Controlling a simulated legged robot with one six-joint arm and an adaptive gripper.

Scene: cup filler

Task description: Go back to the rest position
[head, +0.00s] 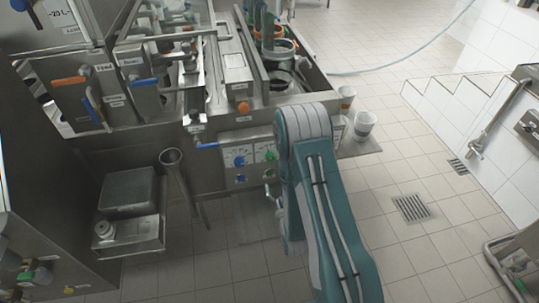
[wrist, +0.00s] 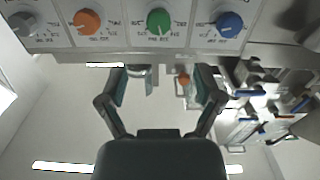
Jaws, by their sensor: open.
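My gripper (wrist: 161,84) is open in the wrist view, with its two dark fingers spread apart and nothing seen between them. A panel with grey, orange (wrist: 88,22), green (wrist: 159,21) and blue (wrist: 229,24) knobs lies across the top of that view, beyond the fingertips. The fingers look apart from the knobs, though contact with the panel's edge cannot be told. In the head view my teal arm stands in front of the machine, and my gripper is hidden behind it.
The steel filling machine (head: 238,100) fills the upper middle. White cups (head: 364,122) stand on a ledge right of my arm. A steel shelf (head: 138,236) with a grey box is at lower left. The tiled floor (head: 395,245) on the right is clear around a drain grate (head: 411,208).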

